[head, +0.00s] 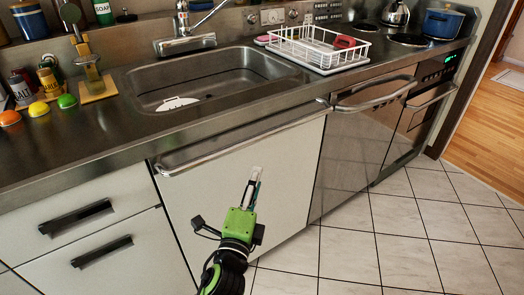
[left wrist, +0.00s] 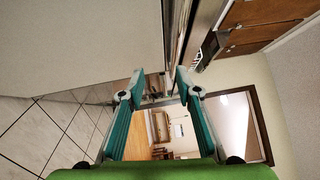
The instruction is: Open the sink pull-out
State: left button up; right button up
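The sink pull-out is a plain white front panel (head: 215,200) below the sink, with a long metal bar handle (head: 235,146) along its top edge. It looks closed, about flush with the fronts beside it. My left gripper (head: 254,178) is in front of the panel, a little below the handle. In the left wrist view the two teal fingers of the left gripper (left wrist: 160,78) stand apart with nothing between them. A metal bar, apparently the handle (left wrist: 180,30), runs down from the top edge towards the fingertips. I cannot tell whether they touch it. My right gripper is not in view.
The sink basin (head: 205,82) is set in the steel counter above. Drawers with black handles (head: 75,217) lie left; a steel-fronted appliance (head: 360,140) stands right. A white dish rack (head: 318,48) is on the counter. The tiled floor (head: 400,240) in front is clear.

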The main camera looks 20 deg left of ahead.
aim_at(261, 140)
pick_arm(q)
jog(key=shift+t+y, duration=0.3)
jog(key=shift+y, duration=0.1)
jog(key=w+r, duration=0.1)
jog(key=w, duration=0.2)
jog(key=w+a+r, duration=0.1)
jog(key=w+r, duration=0.1)
jog(key=w, duration=0.2)
jog(key=w+a+r, duration=0.1)
jog(key=w, duration=0.3)
jog(key=shift+w+a+r+p, duration=0.1)
jog(key=shift+w+r+p, duration=0.15)
jog(key=shift+r+p, duration=0.05)
jog(key=shift+w+a+r, duration=0.1)
jog(key=shift+w, duration=0.6)
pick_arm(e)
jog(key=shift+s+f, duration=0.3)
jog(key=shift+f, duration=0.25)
pick_arm(q)
grip_shut()
